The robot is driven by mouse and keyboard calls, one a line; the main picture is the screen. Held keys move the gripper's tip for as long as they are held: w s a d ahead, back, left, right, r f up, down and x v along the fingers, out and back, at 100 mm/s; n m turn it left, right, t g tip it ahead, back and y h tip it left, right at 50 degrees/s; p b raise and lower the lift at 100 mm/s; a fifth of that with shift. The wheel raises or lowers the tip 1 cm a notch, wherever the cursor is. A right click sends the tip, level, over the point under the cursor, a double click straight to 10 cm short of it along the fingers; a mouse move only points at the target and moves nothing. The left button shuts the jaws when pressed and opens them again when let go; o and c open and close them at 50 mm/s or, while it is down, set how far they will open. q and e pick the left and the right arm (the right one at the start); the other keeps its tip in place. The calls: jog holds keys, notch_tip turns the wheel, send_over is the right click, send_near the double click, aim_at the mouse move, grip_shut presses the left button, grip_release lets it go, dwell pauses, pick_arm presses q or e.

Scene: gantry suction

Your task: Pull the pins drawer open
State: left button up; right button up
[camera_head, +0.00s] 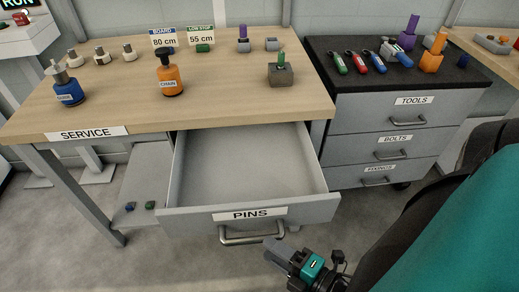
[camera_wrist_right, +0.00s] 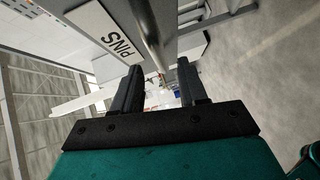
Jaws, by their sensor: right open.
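The pins drawer (camera_head: 250,166) is pulled well out from under the service bench in the head view, and its inside looks empty. Its front carries the PINS label (camera_head: 250,214), with a grey bar handle (camera_head: 252,236) below it. My right gripper (camera_head: 277,249) is just right of and below the handle in the head view. In the right wrist view my right gripper (camera_wrist_right: 158,85) has its fingers apart, and the handle (camera_wrist_right: 152,35) shows just ahead of the fingertips, nearly in line with the gap. Whether they touch is not clear. My left gripper is not in view.
The service bench (camera_head: 120,95) above holds bottles, fittings and signs. A grey cabinet (camera_head: 390,130) with closed tools, bolts and fixings drawers stands to the right. A low shelf (camera_head: 145,180) with two small parts is left of the drawer. Floor in front is clear.

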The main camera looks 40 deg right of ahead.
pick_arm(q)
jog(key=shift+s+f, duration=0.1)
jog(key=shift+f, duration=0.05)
pick_arm(e)
jog(key=v, duration=0.7)
jog(key=shift+s, duration=0.1)
